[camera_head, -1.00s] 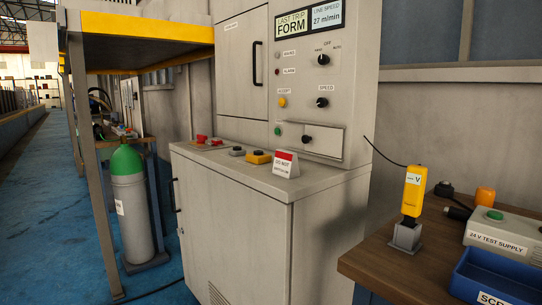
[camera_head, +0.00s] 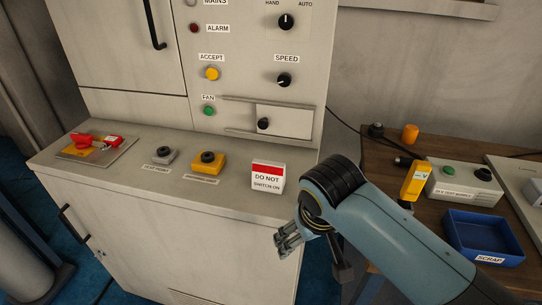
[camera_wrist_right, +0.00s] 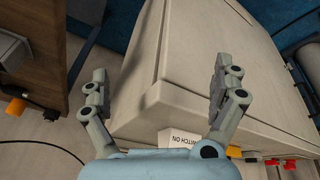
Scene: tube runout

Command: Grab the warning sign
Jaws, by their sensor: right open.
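The warning sign (camera_head: 267,177) is a small white tent card with a red top band, reading "DO NOT SWITCH ON". It stands upright on the cabinet's ledge near the right front corner. My right gripper (camera_head: 288,240) is in front of the ledge, below and slightly right of the sign, apart from it. In the right wrist view the gripper (camera_wrist_right: 160,88) is open and empty, its fingers spread on both sides of the cabinet edge. The sign (camera_wrist_right: 180,138) shows there between the finger bases, partly hidden by the gripper body. My left gripper is not in view.
On the right, a wooden bench (camera_head: 385,150) carries a blue scrap tray (camera_head: 483,238) and a yellow tester (camera_head: 415,181).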

